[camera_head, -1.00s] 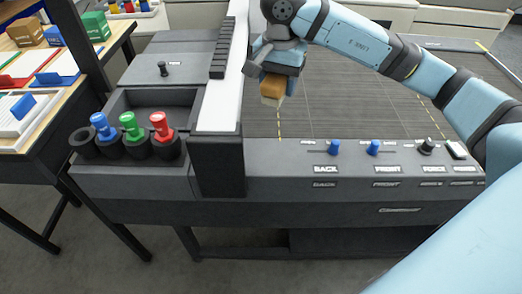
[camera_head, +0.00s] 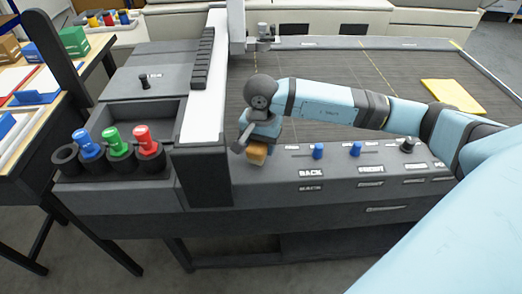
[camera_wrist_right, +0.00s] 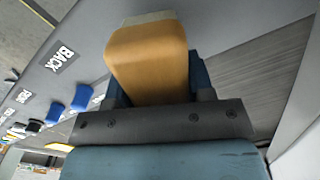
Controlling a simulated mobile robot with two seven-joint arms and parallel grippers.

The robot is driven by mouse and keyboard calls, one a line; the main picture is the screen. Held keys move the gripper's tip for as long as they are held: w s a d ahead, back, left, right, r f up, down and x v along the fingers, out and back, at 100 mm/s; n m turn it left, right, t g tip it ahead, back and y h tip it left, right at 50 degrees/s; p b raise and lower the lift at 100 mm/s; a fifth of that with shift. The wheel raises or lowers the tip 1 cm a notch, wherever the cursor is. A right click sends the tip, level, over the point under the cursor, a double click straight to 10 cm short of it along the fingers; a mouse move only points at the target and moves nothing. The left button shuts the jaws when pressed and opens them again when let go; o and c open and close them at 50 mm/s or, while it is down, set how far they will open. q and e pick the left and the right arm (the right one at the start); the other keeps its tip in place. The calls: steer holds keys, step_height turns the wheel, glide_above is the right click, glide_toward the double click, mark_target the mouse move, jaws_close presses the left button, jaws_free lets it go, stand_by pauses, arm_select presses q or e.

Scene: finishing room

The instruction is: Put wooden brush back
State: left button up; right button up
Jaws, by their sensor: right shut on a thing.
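The wooden brush (camera_head: 257,153) is an orange-brown block. It also shows large in the right wrist view (camera_wrist_right: 150,62), with a paler strip along its far end. My right gripper (camera_head: 262,136) is shut on it, with a dark blue finger on either side in the wrist view (camera_wrist_right: 158,90). In the head view the brush is over the left end of the front control panel, close beside the dark end block of the white gantry. I cannot tell whether it touches the panel. My left gripper is not in view.
The white gantry beam (camera_head: 205,90) stands left of the brush. Beyond it are an open, empty-looking grey bin (camera_head: 128,108) and round holders with blue, green and red tools (camera_head: 119,143); the leftmost holder is empty. Blue knobs (camera_head: 318,151) line the panel. A yellow sheet (camera_head: 452,96) lies right on the bed.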

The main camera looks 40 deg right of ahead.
step_height(320, 180, down, 3)
steer(key=shift+r, duration=0.1)
steer(key=shift+f, duration=0.2)
steer(key=o, duration=0.9)
steer(key=shift+r, duration=0.25)
step_height(320, 180, up, 12)
